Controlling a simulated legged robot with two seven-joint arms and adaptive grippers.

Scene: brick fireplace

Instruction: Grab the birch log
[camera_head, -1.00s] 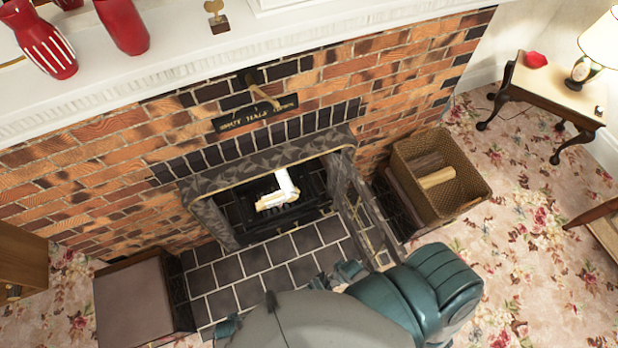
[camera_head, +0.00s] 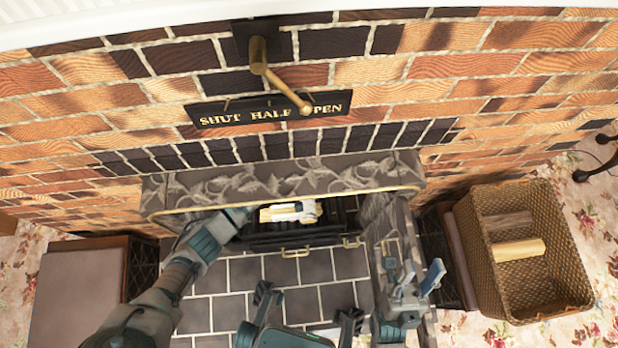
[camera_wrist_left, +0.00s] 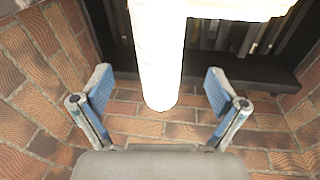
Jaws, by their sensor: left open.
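A pale, glowing birch log (camera_head: 305,208) lies in the fireplace opening, against another light piece. In the left wrist view the log (camera_wrist_left: 158,50) is washed out white, with its near end between my left fingertips and apart from both. My left gripper (camera_wrist_left: 160,90) is open around that end. In the head view my left arm reaches in from the left, and its gripper (camera_head: 240,215) is at the log's left, partly hidden by the fireplace's edge. My right gripper (camera_head: 413,270) is at the opening's right, fingers apart and empty.
A wicker basket (camera_head: 500,270) holding a light log (camera_head: 519,250) stands at the right. A dark upright panel (camera_head: 375,225) flanks the opening's right. A brass handle (camera_head: 280,80) sticks out above. Dark hearth tiles (camera_head: 240,275) lie in front, and a padded box (camera_head: 75,300) stands left.

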